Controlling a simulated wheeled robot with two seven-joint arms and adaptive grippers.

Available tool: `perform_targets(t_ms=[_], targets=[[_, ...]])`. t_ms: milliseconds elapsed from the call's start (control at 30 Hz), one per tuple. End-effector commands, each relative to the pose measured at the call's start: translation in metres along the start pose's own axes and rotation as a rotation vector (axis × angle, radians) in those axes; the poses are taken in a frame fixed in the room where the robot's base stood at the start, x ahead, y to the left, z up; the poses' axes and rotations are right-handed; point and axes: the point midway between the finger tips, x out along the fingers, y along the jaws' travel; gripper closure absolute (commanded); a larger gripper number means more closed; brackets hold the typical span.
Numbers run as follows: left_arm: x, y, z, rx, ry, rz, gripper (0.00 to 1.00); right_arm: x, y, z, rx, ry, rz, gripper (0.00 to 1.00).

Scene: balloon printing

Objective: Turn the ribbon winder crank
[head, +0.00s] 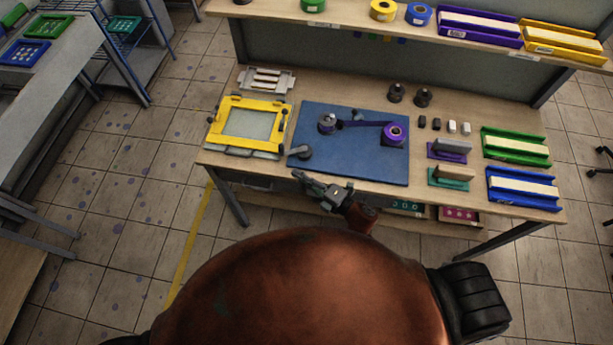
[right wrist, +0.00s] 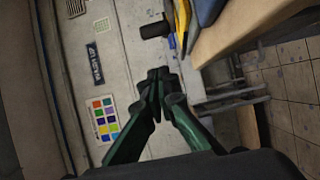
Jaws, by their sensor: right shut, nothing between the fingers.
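A grey crank (head: 300,152) sits at the board's left front. My right gripper (head: 300,176) is just off the bench's front edge, in front of the crank and apart from it. In the right wrist view its fingers (right wrist: 157,76) are together and empty; a dark cylinder (right wrist: 155,30), likely the crank handle, lies beyond the tips. My left gripper is not in view.
A yellow frame (head: 283,127) stands left of the board. Stamps (head: 450,146) and green and blue trays (head: 517,149) fill the bench's right. A shelf (head: 400,20) with tape rolls overhangs the back.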

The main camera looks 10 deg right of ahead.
Motion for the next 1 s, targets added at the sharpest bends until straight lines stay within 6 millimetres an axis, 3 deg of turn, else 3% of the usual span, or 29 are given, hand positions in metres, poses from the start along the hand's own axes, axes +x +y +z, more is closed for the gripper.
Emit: perform_targets(t_ms=[200, 400, 1000], targets=[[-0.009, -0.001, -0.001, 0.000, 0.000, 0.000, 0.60, 0.047, 0.003, 0.000, 0.001, 0.000, 0.003, 1.00], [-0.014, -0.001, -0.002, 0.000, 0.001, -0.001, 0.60, 0.066, 0.002, 0.020, -0.001, -0.001, 0.000, 1.00], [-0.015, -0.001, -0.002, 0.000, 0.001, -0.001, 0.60, 0.074, 0.000, 0.029, 0.000, -0.005, 0.000, 1.00]])
